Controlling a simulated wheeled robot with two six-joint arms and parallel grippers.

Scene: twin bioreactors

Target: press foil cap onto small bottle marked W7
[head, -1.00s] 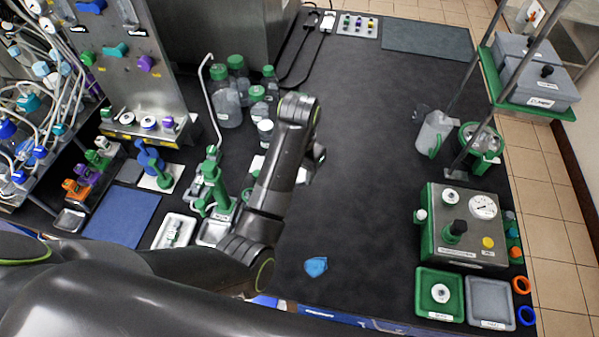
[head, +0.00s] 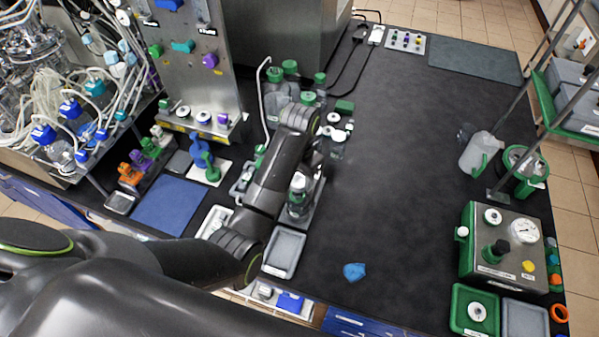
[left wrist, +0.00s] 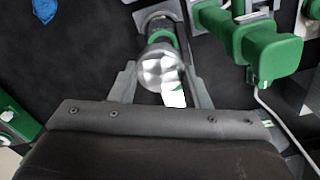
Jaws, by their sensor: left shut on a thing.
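My left gripper (left wrist: 162,88) is shut on a silver, rounded thing (left wrist: 158,68) that looks like the foil cap. It also shows in the head view (head: 298,183), beside my forearm. A green ring (left wrist: 163,38) and a white label (left wrist: 174,97) show close to it. I cannot tell whether the cap sits on the small bottle or apart from it. No W7 mark is readable. A grey stand or plate (head: 311,208) lies under the held thing. My right gripper is in neither view.
A green clamp-like device (left wrist: 270,47) stands close beside my left gripper. An empty grey tray (head: 284,252) lies in front. Green-capped bottles (head: 290,68) stand behind. A blue crumpled piece (head: 354,271) lies on the mostly clear black bench. A gauge box (head: 503,250) stands at right.

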